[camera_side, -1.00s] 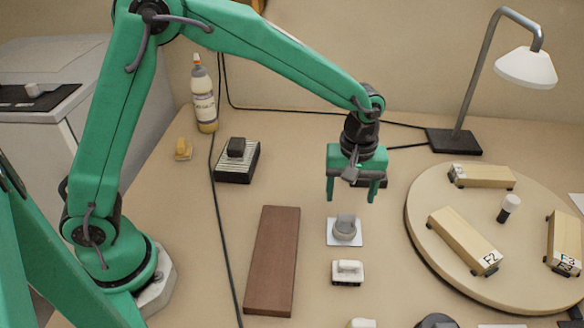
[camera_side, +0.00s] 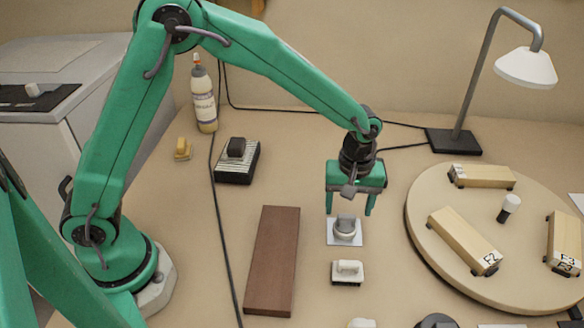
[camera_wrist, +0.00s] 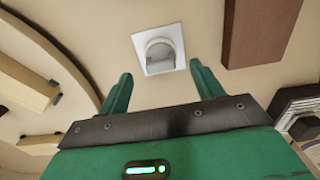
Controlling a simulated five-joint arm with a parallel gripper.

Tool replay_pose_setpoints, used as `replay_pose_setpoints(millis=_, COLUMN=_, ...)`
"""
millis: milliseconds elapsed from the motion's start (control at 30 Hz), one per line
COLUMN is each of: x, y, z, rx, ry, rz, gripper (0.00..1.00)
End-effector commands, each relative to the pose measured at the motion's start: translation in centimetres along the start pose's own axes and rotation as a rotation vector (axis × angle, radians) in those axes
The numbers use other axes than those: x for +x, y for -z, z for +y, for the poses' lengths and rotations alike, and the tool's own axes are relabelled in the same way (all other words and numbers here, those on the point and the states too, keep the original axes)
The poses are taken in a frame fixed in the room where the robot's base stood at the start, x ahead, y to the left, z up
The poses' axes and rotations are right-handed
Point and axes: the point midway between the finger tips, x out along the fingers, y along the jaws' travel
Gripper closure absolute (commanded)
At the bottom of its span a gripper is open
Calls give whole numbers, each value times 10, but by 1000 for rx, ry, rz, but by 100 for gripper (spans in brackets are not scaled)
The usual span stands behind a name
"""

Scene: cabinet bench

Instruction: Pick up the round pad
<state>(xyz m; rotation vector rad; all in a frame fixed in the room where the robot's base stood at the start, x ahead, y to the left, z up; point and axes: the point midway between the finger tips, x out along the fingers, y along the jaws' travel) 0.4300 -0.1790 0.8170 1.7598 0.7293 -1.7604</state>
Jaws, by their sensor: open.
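The round pad (camera_side: 345,228) is a grey, round piece with a raised grip on top. It sits on a white square (camera_side: 332,240) on the bench. In the wrist view the round pad (camera_wrist: 160,53) is beyond the fingertips, roughly centred between them. My gripper (camera_side: 349,212) is open and empty, with its two green fingers pointing down above and just behind the pad. In the wrist view my gripper (camera_wrist: 161,75) shows both fingers wide apart, with nothing between them.
A white-handled block (camera_side: 347,271) lies in front of the pad. A brown board (camera_side: 272,262) lies to the left. A round turntable (camera_side: 425,235) with wooden blocks stands to the right. A lamp (camera_side: 458,140) is at the back.

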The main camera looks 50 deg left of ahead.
Motion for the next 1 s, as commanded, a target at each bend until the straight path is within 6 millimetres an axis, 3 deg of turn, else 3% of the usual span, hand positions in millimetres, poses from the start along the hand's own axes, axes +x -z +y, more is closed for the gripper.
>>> replay_pose_setpoints(millis=333, x=37, y=2, z=-1, rx=0, ry=1, rz=-1, gripper=34)
replay_pose_setpoints(millis=900, x=40, y=2, z=-1, rx=0, ry=-1, rz=0, gripper=34)
replay_pose_setpoints(millis=1000, x=40, y=2, z=-1, rx=0, ry=-1, rz=0, gripper=52)
